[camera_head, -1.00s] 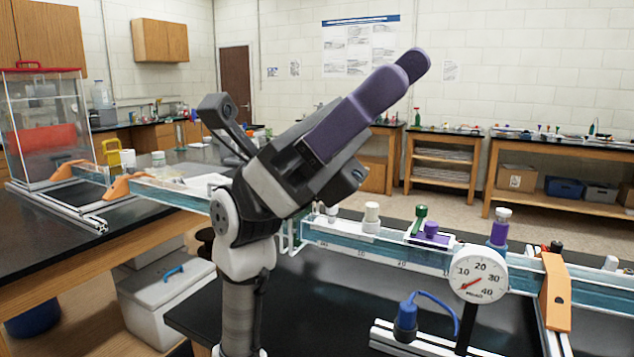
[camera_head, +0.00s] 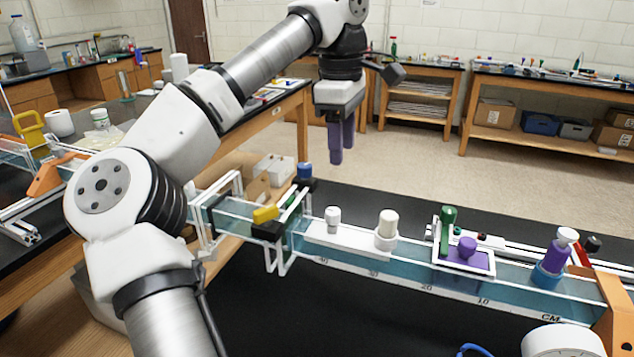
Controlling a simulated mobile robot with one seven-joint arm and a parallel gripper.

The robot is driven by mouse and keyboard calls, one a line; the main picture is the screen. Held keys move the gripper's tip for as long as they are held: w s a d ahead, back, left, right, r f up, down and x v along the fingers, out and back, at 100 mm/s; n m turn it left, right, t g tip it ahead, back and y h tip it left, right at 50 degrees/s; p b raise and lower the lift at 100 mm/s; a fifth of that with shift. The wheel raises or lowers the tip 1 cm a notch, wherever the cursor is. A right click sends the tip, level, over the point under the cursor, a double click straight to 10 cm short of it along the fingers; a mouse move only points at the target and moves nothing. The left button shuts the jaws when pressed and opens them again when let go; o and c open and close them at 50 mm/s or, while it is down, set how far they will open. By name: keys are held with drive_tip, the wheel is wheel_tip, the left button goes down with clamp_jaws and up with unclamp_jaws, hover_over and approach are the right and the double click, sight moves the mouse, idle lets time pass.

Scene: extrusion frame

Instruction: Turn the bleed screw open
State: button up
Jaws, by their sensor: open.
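My gripper (camera_head: 342,155) hangs from my arm in the upper middle of the view, its purple fingers pointing down. It is open, with nothing visible between the fingers, and is above and behind the left part of the clear rail (camera_head: 350,262). No part is marked as the bleed screw, so I cannot tell which it is. Fittings on the rail are a small white knob (camera_head: 333,217), a larger white knob (camera_head: 386,228), a green knob (camera_head: 447,222) beside a purple knob (camera_head: 467,246), and a white-capped purple fitting (camera_head: 560,250). The gripper touches none of them.
A yellow-handled black clamp (camera_head: 266,222) and a blue-topped part (camera_head: 305,172) are at the rail's left. An orange bracket (camera_head: 615,310) and a white dial (camera_head: 562,341) are at lower right.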

sight(333, 210)
drive_tip(key=shift+y, duration=0.3)
drive_tip(key=f, duration=0.9)
drive_tip(key=a+f+p, duration=0.1)
drive_tip(key=f, duration=0.3)
drive_tip(key=shift+w+f, duration=0.1)
drive_tip(key=shift+f, duration=0.1)
drive_tip(key=c, duration=1)
